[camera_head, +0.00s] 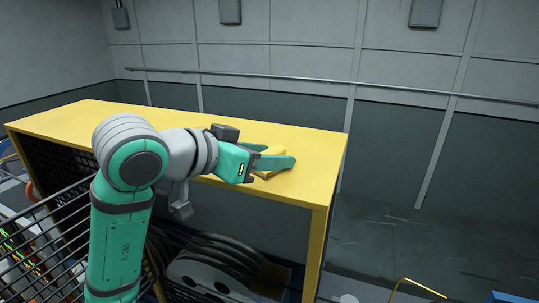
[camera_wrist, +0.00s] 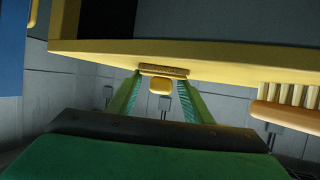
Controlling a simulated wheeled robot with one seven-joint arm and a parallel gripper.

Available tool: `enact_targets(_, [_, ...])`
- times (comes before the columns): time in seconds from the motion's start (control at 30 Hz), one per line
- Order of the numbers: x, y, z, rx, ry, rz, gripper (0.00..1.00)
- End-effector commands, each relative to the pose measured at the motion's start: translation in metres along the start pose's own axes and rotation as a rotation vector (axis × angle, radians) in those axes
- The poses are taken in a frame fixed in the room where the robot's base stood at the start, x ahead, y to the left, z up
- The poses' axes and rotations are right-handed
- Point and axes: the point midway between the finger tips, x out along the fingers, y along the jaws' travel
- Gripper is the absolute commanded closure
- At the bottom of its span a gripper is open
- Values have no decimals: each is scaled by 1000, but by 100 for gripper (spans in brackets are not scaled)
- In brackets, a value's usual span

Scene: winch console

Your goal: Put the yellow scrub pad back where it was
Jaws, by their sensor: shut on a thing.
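The yellow scrub pad (camera_head: 277,152) is between the fingers of my gripper (camera_head: 279,157), over the right part of the yellow console top (camera_head: 310,140). My gripper is shut on it. In the wrist view, which looks upside down, the pad (camera_wrist: 160,87) shows as a small yellow block between the two green fingers (camera_wrist: 158,100). A wider brownish-yellow layer (camera_wrist: 163,71) lies between the block and the console top, at or very near the surface. I cannot tell if the layer is part of the pad.
A brush (camera_wrist: 285,115) with a wooden back and pale bristles is at the right of the wrist view. Grey cable drums (camera_head: 215,270) stand below the top. A black wire rack (camera_head: 50,240) is at left.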

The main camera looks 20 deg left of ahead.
Motion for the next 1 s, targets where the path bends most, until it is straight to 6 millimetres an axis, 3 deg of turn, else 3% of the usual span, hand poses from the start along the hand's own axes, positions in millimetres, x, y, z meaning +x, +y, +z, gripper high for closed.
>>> enact_targets(0.03, [0, 0, 1, 0, 0, 0, 49])
enact_targets(0.1, [0, 0, 1, 0, 0, -1, 35])
enact_targets(0.47, [-1, 2, -2, 1, 0, 2, 35])
enact_targets(0.67, [-26, 2, -2, 4, 2, 2, 35])
enact_targets(1.0, [-92, 1, -2, 2, 1, 1, 35])
